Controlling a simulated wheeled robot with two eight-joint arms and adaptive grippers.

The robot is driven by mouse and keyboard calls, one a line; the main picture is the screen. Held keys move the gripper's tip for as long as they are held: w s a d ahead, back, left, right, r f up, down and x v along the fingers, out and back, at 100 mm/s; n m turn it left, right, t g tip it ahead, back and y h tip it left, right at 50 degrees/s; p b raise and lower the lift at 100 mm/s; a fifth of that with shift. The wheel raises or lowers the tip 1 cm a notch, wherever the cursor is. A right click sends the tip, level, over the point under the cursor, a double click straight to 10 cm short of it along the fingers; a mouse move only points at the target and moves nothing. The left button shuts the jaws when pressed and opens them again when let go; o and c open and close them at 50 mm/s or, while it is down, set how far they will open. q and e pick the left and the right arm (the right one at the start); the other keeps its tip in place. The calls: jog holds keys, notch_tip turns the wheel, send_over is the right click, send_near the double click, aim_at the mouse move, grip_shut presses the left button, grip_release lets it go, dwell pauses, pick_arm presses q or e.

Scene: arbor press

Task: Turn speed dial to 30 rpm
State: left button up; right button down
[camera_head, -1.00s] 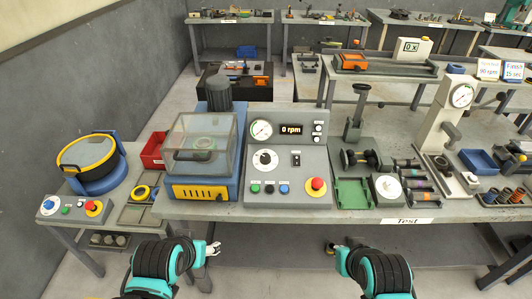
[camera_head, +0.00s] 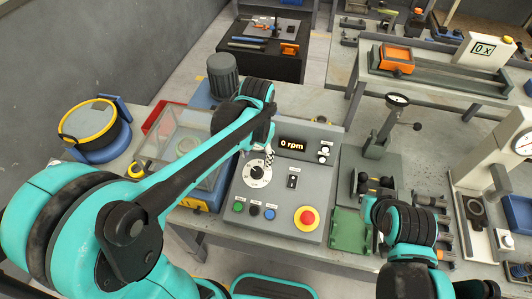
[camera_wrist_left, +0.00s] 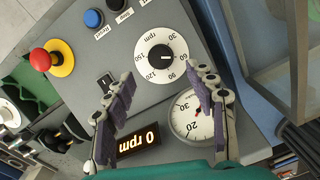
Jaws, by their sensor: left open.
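The speed dial (camera_head: 257,174) is a black round knob in a white numbered ring on the sloped grey control panel (camera_head: 240,195). It also shows in the left wrist view (camera_wrist_left: 155,57), with marks from 30 to 150 rpm. The display (camera_head: 292,144) reads 0 rpm. My left gripper (camera_head: 268,150) is above the panel at the dial's upper side. In the left wrist view its fingers (camera_wrist_left: 162,78) are spread apart and empty, with the dial between and beyond the fingertips. My right arm reaches in at the lower right; its fingers cannot be made out.
A red stop button (camera_head: 307,217), a black switch (camera_head: 292,182), and green, black and blue buttons are on the same panel. A round gauge (camera_wrist_left: 192,118) sits beside the dial. A clear-covered machine stands left of the panel, and a green tray (camera_head: 350,230) right of it.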

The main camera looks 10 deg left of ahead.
aim_at(256, 172)
pick_arm(q)
jog(key=f+b, duration=0.1)
jog(key=f, duration=0.3)
jog(key=f+b, duration=0.1)
jog(key=f, duration=0.2)
jog(key=shift+a+f, duration=0.2)
jog(key=shift+f, duration=0.15)
jog(key=c, duration=1.2)
